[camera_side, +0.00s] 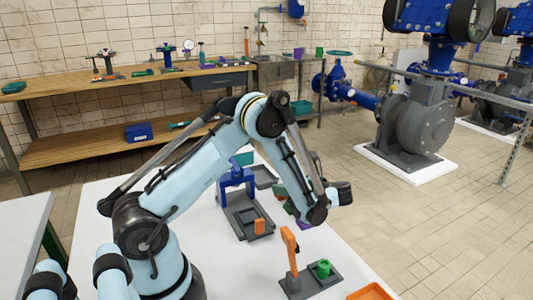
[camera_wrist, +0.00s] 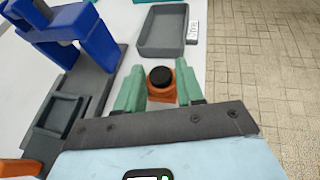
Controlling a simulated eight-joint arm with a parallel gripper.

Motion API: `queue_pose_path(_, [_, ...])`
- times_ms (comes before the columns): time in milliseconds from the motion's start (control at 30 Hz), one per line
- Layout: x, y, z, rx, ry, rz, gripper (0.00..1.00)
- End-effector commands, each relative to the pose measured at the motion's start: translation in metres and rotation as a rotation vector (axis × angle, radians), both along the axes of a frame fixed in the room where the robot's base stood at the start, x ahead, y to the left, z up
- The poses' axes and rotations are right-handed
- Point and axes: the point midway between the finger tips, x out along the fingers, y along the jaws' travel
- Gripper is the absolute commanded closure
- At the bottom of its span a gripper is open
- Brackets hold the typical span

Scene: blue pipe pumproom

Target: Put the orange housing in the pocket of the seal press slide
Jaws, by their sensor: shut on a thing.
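My gripper (camera_wrist: 160,84) has green fingers closed around the orange housing (camera_wrist: 162,94), which has a round black top. The seal press is blue (camera_wrist: 82,38), left of my gripper in the wrist view; it also shows in the side view (camera_side: 236,178). Its dark grey slide has a square raised-rim pocket (camera_wrist: 58,114), which looks empty, left of the housing. In the side view my arm mostly hides my gripper, and the housing cannot be made out.
A grey tray (camera_wrist: 143,43) with a white label lies beyond the housing. An orange tray (camera_side: 371,292) is at the table's front edge.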

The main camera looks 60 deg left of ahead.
Motion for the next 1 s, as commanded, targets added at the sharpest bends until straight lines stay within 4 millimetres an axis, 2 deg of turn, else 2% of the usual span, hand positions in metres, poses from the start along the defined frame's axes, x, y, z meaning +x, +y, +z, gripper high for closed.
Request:
queue_pose_path(33, [0.0, 0.0, 0.0, 0.0, 0.0, 0.0, 0.58])
queue_pose_path(167, [0.0, 0.0, 0.0, 0.0, 0.0, 0.0, 0.38])
queue_pose_path(567, [0.002, -0.006, 0.003, 0.0, 0.0, -0.002, 0.37])
queue_pose_path(667, [0.005, -0.019, 0.008, 0.0, 0.0, -0.003, 0.37])
queue_pose_path(1000, [0.02, -0.08, 0.035, 0.0, 0.001, -0.004, 0.37])
